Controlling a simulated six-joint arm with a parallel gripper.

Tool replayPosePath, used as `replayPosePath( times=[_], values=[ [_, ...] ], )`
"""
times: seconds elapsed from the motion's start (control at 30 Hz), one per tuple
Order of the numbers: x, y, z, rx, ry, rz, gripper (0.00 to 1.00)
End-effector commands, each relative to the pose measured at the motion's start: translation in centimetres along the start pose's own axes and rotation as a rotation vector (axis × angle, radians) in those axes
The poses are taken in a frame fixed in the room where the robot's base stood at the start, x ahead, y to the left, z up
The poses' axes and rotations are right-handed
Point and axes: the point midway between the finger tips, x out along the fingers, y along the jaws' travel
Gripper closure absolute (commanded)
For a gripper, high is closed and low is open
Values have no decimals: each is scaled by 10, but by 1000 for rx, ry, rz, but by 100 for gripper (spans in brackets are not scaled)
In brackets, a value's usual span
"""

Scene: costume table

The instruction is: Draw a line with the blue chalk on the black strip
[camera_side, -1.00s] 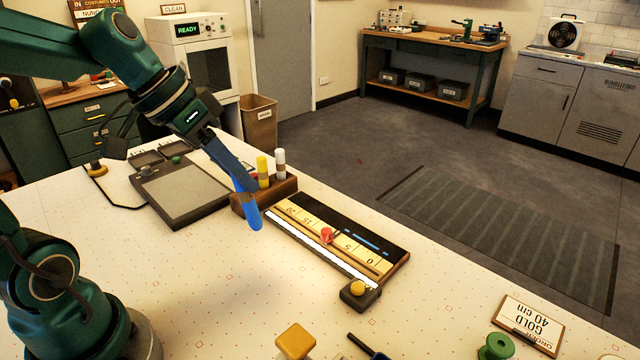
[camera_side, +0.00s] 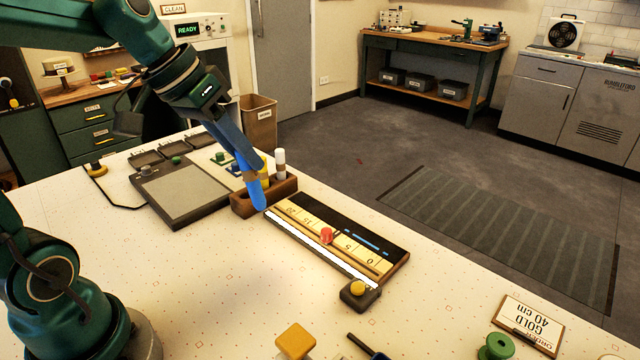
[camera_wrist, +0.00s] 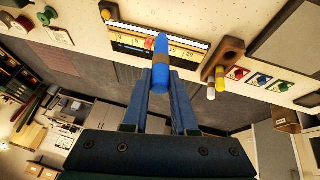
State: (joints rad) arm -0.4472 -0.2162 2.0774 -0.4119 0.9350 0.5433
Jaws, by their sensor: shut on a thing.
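My gripper (camera_side: 246,160) is shut on the blue chalk (camera_side: 257,196), which points down, slightly tilted. The chalk also shows between the fingers in the wrist view (camera_wrist: 160,66). In the side view it overlaps the near-right side of the wooden chalk holder; its height above the table is hard to judge. The black strip (camera_side: 322,211) runs along the far side of the measuring board, right of the chalk. Blue marks (camera_side: 367,240) form a broken line on its nearer-right half. A red slider (camera_side: 326,236) sits mid-scale.
The wooden holder (camera_side: 283,188) carries a white stick (camera_side: 279,161) and a yellow one (camera_side: 264,170), partly hidden by my gripper. A yellow button box (camera_side: 359,293) stands at the board's near end. A grey pad (camera_side: 182,193) lies left. The table's front middle is clear.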

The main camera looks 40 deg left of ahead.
Motion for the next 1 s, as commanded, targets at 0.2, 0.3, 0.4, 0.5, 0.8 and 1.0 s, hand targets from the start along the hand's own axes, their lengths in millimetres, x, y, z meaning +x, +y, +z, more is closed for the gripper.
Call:
replayPosePath(
  times=[0.2, 0.3, 0.4, 0.5, 0.8, 1.0],
  values=[
    [2, 5, -48, -37, -6, -15, 100],
    [8, 11, -68, -46, -12, -17, 100],
    [18, 20, -87, -47, -17, -16, 100],
    [31, 32, -103, -42, -24, -11, 100],
    [87, 85, -130, 21, -54, 25, 100],
    [120, 116, -120, 95, -80, 64, 100]
  ],
)
